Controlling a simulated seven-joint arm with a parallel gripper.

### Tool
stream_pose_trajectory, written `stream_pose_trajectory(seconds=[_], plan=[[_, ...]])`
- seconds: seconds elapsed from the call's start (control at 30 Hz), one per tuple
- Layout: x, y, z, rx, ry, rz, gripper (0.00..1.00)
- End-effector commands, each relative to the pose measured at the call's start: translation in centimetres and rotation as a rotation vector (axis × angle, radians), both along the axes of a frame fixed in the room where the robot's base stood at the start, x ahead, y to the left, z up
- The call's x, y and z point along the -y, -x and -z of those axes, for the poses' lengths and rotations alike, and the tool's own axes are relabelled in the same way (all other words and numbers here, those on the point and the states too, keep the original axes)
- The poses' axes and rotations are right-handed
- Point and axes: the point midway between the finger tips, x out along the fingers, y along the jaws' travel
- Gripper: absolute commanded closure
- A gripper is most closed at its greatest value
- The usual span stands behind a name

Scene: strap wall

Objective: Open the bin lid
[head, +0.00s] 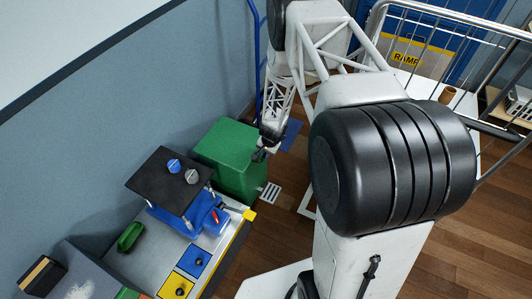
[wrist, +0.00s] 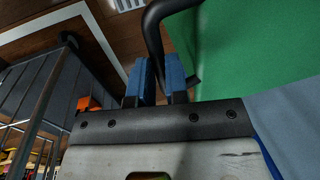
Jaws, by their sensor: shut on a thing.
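The green bin (head: 240,180) stands against the blue-grey wall in the head view, left of my arm. Its green top (head: 225,140) looks flat and level; I cannot make out a gap under it. My gripper (head: 263,150) is at the bin's right side, near the top edge. In the wrist view, my gripper's two blue fingers (wrist: 160,82) are shut on a black curved handle (wrist: 153,30) that passes between them. A large green face of the bin (wrist: 255,50) fills the upper right there. The handle is too small to make out in the head view.
A workbench (head: 150,255) with a black-topped blue device (head: 170,180) and a green block (head: 130,237) stands left of the bin. A metal railing (head: 455,15) and a yellow ramp sign (head: 405,57) are at the upper right. Wooden floor (head: 420,260) is open at the lower right.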

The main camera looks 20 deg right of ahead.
Motion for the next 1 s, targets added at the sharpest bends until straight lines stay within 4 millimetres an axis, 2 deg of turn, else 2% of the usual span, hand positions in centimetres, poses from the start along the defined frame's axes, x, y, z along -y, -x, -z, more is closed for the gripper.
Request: stream_pose_trajectory(seconds=[0.37, 1.0], plan=[[-0.1, -0.1, -0.9, 0.0, 0.0, -0.001, 1.0], [-0.7, -0.7, -4.4, 0.002, -0.001, -0.001, 1.0]])
